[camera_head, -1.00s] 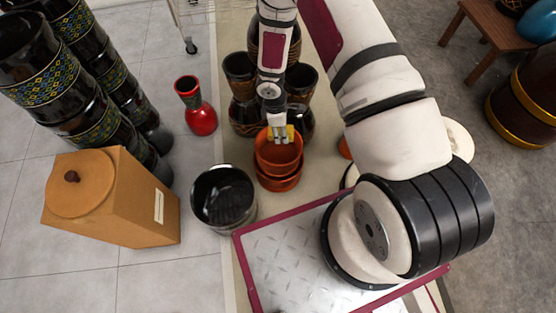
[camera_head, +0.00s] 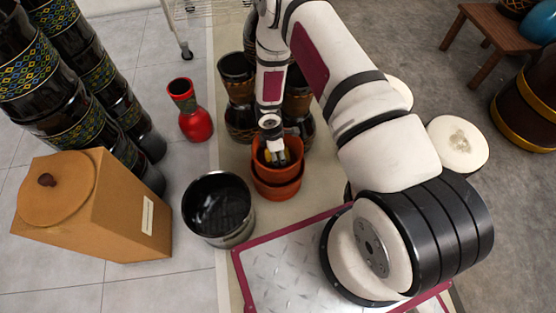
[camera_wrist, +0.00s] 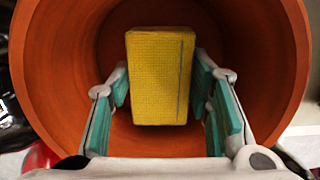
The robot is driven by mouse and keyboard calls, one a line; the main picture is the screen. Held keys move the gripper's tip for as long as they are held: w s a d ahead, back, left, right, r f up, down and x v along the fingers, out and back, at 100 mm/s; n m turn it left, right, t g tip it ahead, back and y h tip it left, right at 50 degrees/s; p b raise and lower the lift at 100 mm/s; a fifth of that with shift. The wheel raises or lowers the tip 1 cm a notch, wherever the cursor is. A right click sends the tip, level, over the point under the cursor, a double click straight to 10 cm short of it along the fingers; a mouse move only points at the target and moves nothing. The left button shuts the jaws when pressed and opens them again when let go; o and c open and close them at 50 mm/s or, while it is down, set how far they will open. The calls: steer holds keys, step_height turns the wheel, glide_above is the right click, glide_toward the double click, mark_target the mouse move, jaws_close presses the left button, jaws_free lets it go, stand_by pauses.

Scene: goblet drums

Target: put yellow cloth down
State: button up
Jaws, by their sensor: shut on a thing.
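The yellow cloth (camera_wrist: 160,75) looks like a folded yellow block with a dark line along one side. My gripper (camera_wrist: 162,95) has its teal-padded fingers on either side of it and is shut on it. In the wrist view the cloth is inside the round mouth of an orange-brown pot (camera_wrist: 60,60), with the pot's wall around it. In the head view my gripper (camera_head: 275,157) reaches down into the upper of two stacked orange pots (camera_head: 276,190). Whether the cloth touches the pot's bottom I cannot tell.
A dark metal pot (camera_head: 218,210) stands left of the orange pots. A red goblet drum (camera_head: 190,110) and black goblet drums (camera_head: 238,95) stand behind. A tan lidded box (camera_head: 95,205) is at left. A white-topped round thing (camera_head: 458,143) is at right.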

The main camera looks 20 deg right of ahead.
steer(key=shift+f+b, duration=0.65)
steer(key=shift+f, duration=1)
steer(key=shift+f+b, duration=0.5)
steer(key=shift+b, duration=0.1)
steer(key=o, duration=1.1)
steer(key=shift+s+f, duration=0.1)
steer(key=shift+r+p, duration=0.7)
steer(key=shift+p, duration=0.1)
steer(key=r+p, duration=0.1)
steer(key=r, duration=0.3)
steer(key=a+r+p, duration=0.1)
steer(key=r+p, duration=0.1)
steer(key=r, duration=0.2)
steer(key=r+p, duration=0.1)
steer(key=r, duration=0.2)
steer(key=shift+w+a+r, duration=0.2)
steer(key=shift+a+r, duration=0.05)
steer(key=shift+r, duration=0.15)
steer(key=shift+r, duration=0.1)
